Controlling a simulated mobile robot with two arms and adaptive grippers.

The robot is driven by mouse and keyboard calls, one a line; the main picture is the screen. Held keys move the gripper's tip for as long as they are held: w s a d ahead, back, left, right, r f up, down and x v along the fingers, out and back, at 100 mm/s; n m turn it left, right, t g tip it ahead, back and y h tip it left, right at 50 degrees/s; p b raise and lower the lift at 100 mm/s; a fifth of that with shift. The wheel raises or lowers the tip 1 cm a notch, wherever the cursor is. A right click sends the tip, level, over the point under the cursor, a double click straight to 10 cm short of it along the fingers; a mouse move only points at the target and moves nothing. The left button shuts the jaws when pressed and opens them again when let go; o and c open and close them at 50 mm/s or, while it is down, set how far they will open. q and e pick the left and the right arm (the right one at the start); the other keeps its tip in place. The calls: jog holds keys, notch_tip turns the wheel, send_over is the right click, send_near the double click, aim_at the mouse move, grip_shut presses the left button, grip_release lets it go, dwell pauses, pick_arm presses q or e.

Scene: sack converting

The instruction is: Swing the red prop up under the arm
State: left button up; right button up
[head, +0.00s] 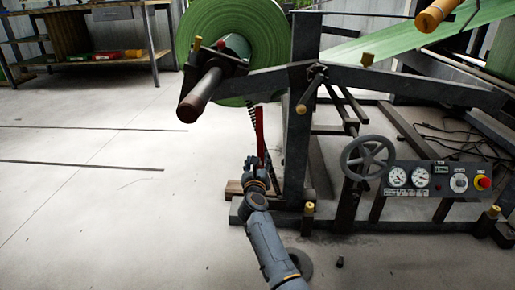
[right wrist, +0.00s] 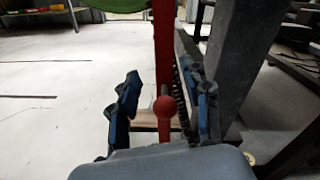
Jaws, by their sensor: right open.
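The red prop (head: 260,130) is a narrow bar standing nearly upright beside the dark frame post, below the dark grey arm (head: 262,80) that carries the green roll (head: 235,25). In the right wrist view the red prop (right wrist: 164,45) runs up the middle, with a red ball knob (right wrist: 165,106) in front of its lower part. My right gripper (head: 256,168) is at the prop's lower end and hides its foot in the head view. In the wrist view the right gripper (right wrist: 165,108) is open, its fingers either side of the knob; contact cannot be told. My left gripper is out of view.
The frame post (head: 297,130) stands close to the right of my gripper. A wooden block (head: 233,188) lies on the floor beside it. A handwheel (head: 368,158) and a gauge panel (head: 437,180) are further right. The floor at left is mostly clear.

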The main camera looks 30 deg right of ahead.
notch_tip(320, 180, up, 7)
jog(key=shift+a+f, duration=0.1)
dwell(0.6)
